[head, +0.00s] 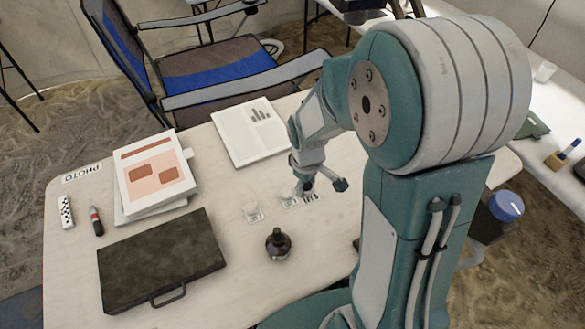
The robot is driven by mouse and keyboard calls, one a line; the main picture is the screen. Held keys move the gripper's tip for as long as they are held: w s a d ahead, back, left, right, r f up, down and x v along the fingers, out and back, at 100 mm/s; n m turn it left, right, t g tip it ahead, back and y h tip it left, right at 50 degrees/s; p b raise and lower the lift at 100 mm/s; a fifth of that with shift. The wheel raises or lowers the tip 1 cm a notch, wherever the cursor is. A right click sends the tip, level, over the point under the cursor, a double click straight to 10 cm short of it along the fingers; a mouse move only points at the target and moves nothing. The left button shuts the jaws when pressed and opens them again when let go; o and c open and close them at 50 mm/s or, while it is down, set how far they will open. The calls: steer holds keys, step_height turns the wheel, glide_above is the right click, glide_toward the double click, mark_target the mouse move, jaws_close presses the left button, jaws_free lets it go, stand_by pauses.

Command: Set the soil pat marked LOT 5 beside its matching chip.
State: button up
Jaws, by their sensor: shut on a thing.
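My gripper (318,187) is low over the table, right of centre in the head view. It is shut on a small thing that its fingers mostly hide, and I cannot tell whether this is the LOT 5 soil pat. A small clear packet or dish (289,201) lies just left of the gripper. A similar clear one (253,212) lies further left. No LOT marking is readable, and I cannot pick out the matching chip.
A dark bottle (278,244) stands in front of the clear items. A folding chair (225,65) stands behind.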

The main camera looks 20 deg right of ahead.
steer(key=shift+s, duration=0.3)
steer(key=w+f, duration=0.3)
steer(key=w, duration=0.1)
steer(key=w+f, duration=0.3)
steer(key=w, duration=0.2)
steer(key=w+f, duration=0.3)
steer(key=w, duration=0.1)
steer(key=shift+w+d+f, duration=0.3)
steer(key=shift+w+d, duration=0.05)
steer(key=shift+w+f, duration=0.1)
steer(key=shift+f, duration=1.5)
steer(key=o, duration=0.9)
steer(key=shift+f, duration=0.1)
steer(key=shift+o, duration=0.2)
